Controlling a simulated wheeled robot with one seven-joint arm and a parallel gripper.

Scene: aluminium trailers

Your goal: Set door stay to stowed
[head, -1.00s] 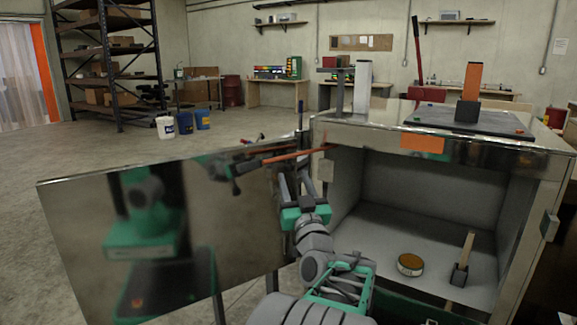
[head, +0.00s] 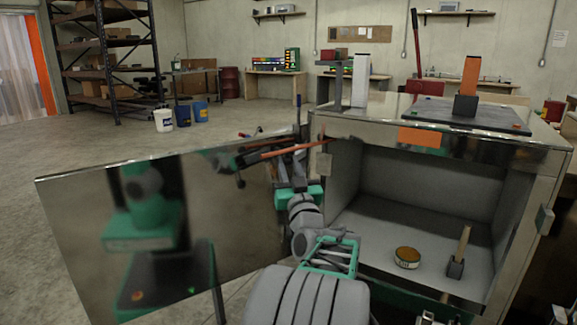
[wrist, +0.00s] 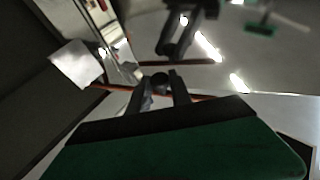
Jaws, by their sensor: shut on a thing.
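The door stay (head: 287,151) is a thin orange-red rod near the top of the trailer's open door. It runs from the door side towards the box's front left edge. The polished door (head: 75,215) stands swung out to the left and mirrors my arm. My gripper (head: 298,160) is at the rod, beside the door's inner face. In the wrist view my gripper (wrist: 161,82) is shut on the stay, with a dark round knob between its fingertips. The rod (wrist: 102,88) also shows on both sides of the fingers. The stay's end fittings are not clear.
The open aluminium box (head: 400,215) is at the right. A round tin (head: 407,258) and a block with an upright wooden handle (head: 456,268) stand on its floor. A dark plate (head: 465,115) with an orange-topped post lies on its roof. Open floor lies behind the door.

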